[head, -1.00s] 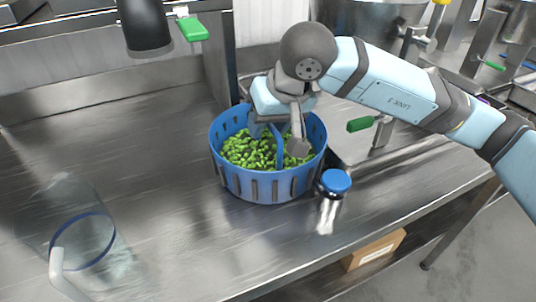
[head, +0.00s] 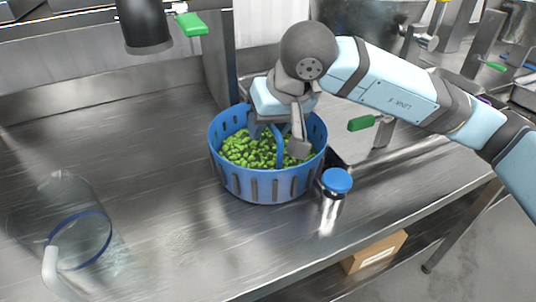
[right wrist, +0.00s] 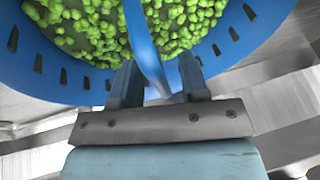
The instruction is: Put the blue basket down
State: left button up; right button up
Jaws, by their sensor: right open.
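The blue basket (head: 268,188) stands upright on the steel counter in the head view, with slotted sides and green pieces (head: 250,150) inside. Its blue handle (head: 281,148) arches over the middle. My right gripper (head: 283,138) reaches down over the basket at the handle. In the right wrist view the basket (right wrist: 235,40) fills the upper part, and its handle (right wrist: 146,50) runs between the two spread fingers of my right gripper (right wrist: 158,85). The fingers are open, with gaps beside the handle. My left gripper is not in view.
A blue-lidded shaker (head: 335,190) stands close to the basket's right, near the counter's front edge. A clear container (head: 80,235) with a blue rim is at the lower left. The counter (head: 120,150) left of the basket is clear. A cardboard box (head: 375,252) sits below.

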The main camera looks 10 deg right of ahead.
grip_shut()
dwell(1.3)
